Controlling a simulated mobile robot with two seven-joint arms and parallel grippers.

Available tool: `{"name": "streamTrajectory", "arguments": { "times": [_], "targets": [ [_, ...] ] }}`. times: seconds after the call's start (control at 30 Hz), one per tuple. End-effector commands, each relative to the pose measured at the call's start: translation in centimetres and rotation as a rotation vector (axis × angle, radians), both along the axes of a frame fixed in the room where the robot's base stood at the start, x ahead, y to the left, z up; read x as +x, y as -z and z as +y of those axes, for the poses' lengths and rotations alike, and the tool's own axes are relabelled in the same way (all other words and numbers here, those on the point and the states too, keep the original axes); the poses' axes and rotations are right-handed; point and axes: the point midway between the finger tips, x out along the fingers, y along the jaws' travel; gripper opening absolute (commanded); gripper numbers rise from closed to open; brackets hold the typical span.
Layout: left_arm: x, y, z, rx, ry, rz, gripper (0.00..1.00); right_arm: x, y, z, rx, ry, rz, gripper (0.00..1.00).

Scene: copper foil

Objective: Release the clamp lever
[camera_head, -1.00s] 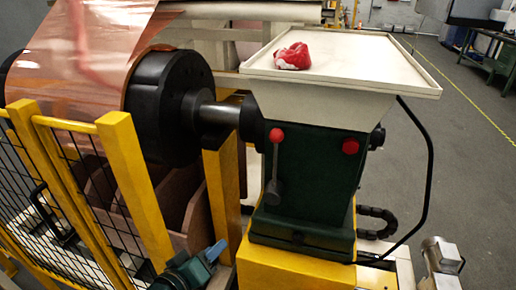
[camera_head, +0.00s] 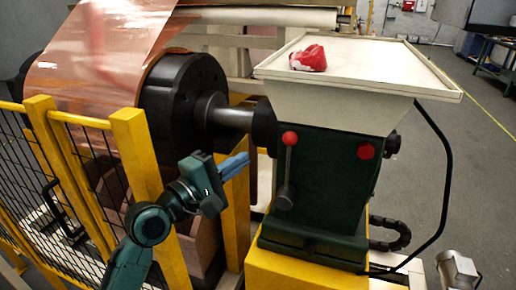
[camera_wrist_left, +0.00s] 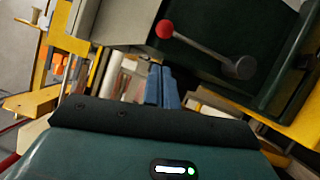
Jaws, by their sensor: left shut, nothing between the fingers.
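The clamp lever (camera_head: 287,172) is a grey rod on the front of the dark green machine housing (camera_head: 325,190). Its red ball knob (camera_head: 289,138) is at the top, and the rod stands nearly upright above its round hub. My left gripper (camera_head: 235,165) has blue fingers, shut and empty, pointing right towards the lever from its left. A gap separates the fingertips from the lever. In the left wrist view the closed fingers (camera_wrist_left: 162,88) are at the centre. The knob (camera_wrist_left: 165,29) lies just beyond them, and the rod slants down right to its hub. My right gripper is out of view.
A white tray (camera_head: 430,84) holding a red and white cloth (camera_head: 308,58) tops the housing. A red button (camera_head: 365,151) is right of the lever. Yellow mesh fencing (camera_head: 135,150) stands beside my left arm.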

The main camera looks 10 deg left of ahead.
Motion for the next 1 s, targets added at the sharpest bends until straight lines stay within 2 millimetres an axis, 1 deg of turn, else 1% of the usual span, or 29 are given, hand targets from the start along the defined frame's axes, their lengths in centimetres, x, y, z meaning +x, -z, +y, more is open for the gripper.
{"name": "streamTrajectory", "arguments": {
  "times": [0.13,0.4,0.5,0.7,1.0],
  "targets": [
    [1.7,-0.4,-1.3,-0.001,0.001,-0.002,0.00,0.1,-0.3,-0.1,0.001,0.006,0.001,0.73],
    [5.6,-0.8,-4.3,-0.001,0.001,-0.001,0.00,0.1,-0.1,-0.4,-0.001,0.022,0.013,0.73],
    [6.6,-0.8,-5.0,0.001,0.000,-0.001,0.00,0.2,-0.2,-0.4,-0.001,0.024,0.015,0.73],
    [7.5,-0.8,-5.7,0.002,0.000,-0.001,0.00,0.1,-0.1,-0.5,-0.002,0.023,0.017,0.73],
    [7.5,-0.8,-5.7,0.002,0.000,-0.001,0.00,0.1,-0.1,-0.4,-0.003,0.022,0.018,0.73]
  ]
}}
